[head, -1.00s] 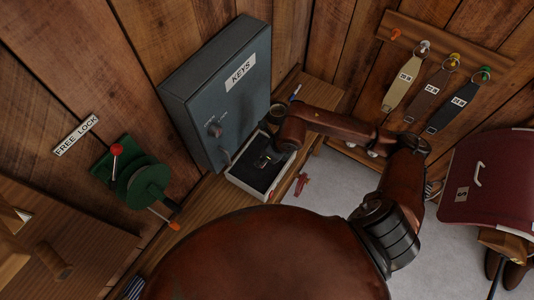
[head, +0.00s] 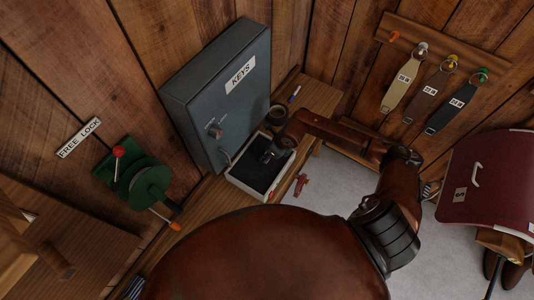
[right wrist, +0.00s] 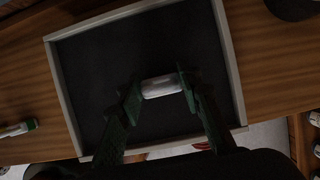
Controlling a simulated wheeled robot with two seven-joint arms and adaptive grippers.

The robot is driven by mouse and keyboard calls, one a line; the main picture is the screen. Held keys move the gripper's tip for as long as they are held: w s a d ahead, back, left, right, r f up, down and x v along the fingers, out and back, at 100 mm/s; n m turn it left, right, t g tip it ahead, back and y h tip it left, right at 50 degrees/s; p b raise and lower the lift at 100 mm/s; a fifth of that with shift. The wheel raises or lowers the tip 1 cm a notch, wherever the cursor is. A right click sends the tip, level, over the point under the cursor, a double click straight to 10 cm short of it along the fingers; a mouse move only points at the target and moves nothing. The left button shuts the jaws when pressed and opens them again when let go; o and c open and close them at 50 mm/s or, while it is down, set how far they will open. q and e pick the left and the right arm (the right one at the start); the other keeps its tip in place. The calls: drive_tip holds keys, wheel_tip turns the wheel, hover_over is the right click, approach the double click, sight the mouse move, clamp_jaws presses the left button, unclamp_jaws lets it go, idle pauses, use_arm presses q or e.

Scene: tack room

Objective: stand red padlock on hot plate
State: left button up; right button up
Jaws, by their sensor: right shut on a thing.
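My right gripper (head: 268,156) is low over a shallow pale-rimmed tray with a dark inside (head: 245,190). In the right wrist view its green-edged fingers (right wrist: 159,87) are shut on a whitish, rounded thing (right wrist: 160,86), held crosswise over the dark bottom of the tray (right wrist: 61,90). I cannot tell whether it touches the bottom. I make out no clear red padlock and no clear hot plate. A small red thing (head: 302,184) lies beyond the shelf's edge, too small to identify. My left gripper is out of view.
A grey KEYS cabinet (head: 215,90) stands close behind the tray. A wooden shelf (head: 318,97) bears the tray, a dark round pot (head: 277,114) and a pen (head: 294,93). Tagged straps (head: 404,78) hang at the right.

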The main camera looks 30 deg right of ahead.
drive_tip(key=o, duration=1.3)
drive_tip(key=v, duration=1.2)
drive_tip(key=shift+b, duration=0.35)
